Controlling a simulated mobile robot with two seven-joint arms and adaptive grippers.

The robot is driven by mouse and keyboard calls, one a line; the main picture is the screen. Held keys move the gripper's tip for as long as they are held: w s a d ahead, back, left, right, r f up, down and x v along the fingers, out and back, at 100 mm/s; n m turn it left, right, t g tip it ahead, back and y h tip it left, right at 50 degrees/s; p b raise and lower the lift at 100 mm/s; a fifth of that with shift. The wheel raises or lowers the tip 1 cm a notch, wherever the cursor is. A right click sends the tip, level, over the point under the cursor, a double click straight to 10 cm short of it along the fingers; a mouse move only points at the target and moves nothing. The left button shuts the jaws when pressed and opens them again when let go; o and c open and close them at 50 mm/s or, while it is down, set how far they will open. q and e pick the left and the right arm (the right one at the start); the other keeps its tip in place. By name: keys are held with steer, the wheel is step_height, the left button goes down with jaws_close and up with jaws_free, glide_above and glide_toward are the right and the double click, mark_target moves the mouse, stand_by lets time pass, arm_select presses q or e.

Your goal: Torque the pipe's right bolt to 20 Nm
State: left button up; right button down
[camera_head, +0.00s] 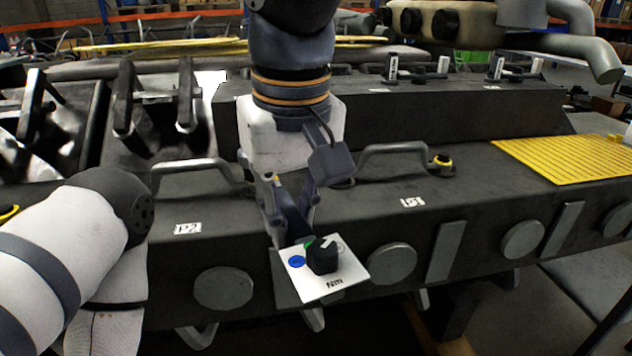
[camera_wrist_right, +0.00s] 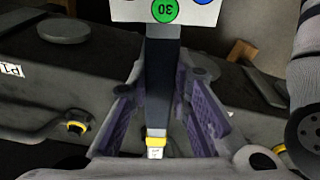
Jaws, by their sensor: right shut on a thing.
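My right gripper (camera_head: 288,208) reaches down over the front edge of the dark engine block. In the wrist view, the right gripper (camera_wrist_right: 165,112) is shut on a dark bar-like tool (camera_wrist_right: 162,70) with a yellow band and pale tip at its lower end. A white panel (camera_head: 342,279) with a black knob (camera_head: 321,256), a blue and a green disc and an "Nm" label shows below the gripper; the wrist view shows a green disc marked 30. A grey pipe (camera_head: 390,149) lies right of the gripper, with a yellow-ringed bolt (camera_head: 442,160) at its right end. Its left end is partly hidden.
Another grey pipe (camera_head: 190,164) lies to the left. My left arm fills the lower left corner, its gripper out of view. A yellow mat (camera_head: 565,157) lies on the right, and round caps line the block's front. A raised dark housing (camera_head: 450,108) stands behind.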

steer(key=shift+a+r, duration=0.1)
steer(key=shift+a, duration=0.05)
steer(key=shift+s+a, duration=0.25)
steer(key=shift+a, duration=0.15)
steer(key=shift+s+a+m, duration=0.2)
steer(key=shift+a+m, duration=0.2)
steer(key=shift+m, duration=0.1)
stand_by(0.4)
steer(key=shift+s+a+m, duration=0.25)
steer(key=shift+a+m, duration=0.05)
steer(key=shift+a, duration=0.15)
steer(key=shift+a+r, duration=0.1)
steer(key=shift+s+a+m, duration=0.1)
steer(key=shift+a+m, duration=0.2)
steer(key=shift+a, duration=0.05)
